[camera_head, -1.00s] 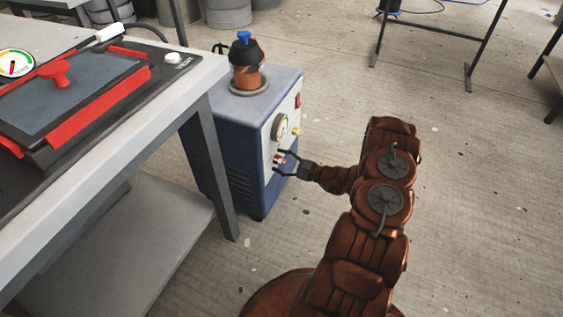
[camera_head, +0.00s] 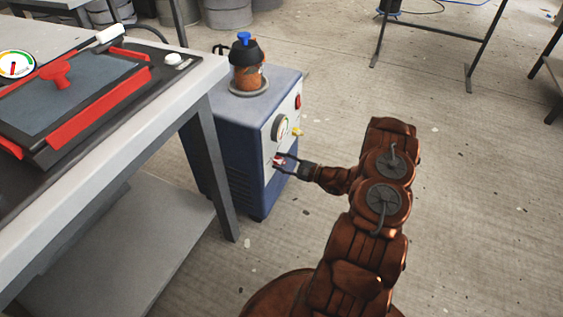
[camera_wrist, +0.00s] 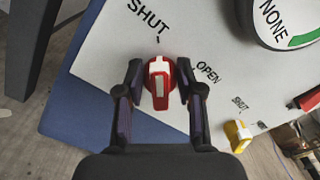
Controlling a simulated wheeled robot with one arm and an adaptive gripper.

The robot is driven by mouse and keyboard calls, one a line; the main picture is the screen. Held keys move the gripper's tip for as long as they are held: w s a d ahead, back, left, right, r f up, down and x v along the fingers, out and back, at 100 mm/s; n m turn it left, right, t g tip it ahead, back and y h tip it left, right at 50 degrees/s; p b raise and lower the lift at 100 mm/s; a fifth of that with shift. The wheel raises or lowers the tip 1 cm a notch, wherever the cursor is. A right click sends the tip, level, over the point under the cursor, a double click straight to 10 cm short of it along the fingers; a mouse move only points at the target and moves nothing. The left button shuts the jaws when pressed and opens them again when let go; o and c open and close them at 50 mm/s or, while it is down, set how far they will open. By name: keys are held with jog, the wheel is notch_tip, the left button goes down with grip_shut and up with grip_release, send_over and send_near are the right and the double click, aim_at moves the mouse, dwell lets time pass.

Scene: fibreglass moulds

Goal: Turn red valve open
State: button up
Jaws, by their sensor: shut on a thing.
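The red valve (camera_wrist: 160,84) is a red round knob with a white stripe on the white panel of a blue machine (camera_head: 240,165). In the wrist view its stripe points at the SHUT label (camera_wrist: 148,16); the OPEN label (camera_wrist: 208,72) lies to its right. My gripper (camera_wrist: 158,88) has its two dark fingers on either side of the valve, closed on it. In the head view my gripper (camera_head: 279,162) reaches the panel from the right and partly covers the valve.
A yellow valve (camera_wrist: 238,136) with its own SHUT label sits at the right in the wrist view. A gauge (camera_head: 280,127) is above the red valve. A bottle (camera_head: 246,66) stands on the machine.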

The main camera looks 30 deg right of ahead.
jog(key=shift+m+p, duration=0.5)
jog(key=shift+m, duration=1.3)
jog(key=m, duration=0.5)
jog(key=shift+d+b, duration=0.1)
jog(key=shift+b, duration=0.2)
jog(key=m+b, duration=0.1)
jog(key=m, duration=0.3)
jog(key=shift+w+d, duration=0.1)
jog(key=shift+d, duration=0.05)
jog(key=shift+f+m, duration=0.1)
jog(key=shift+m, duration=2.4)
jog(key=o, duration=1.1)
jog(key=shift+w+d, duration=0.1)
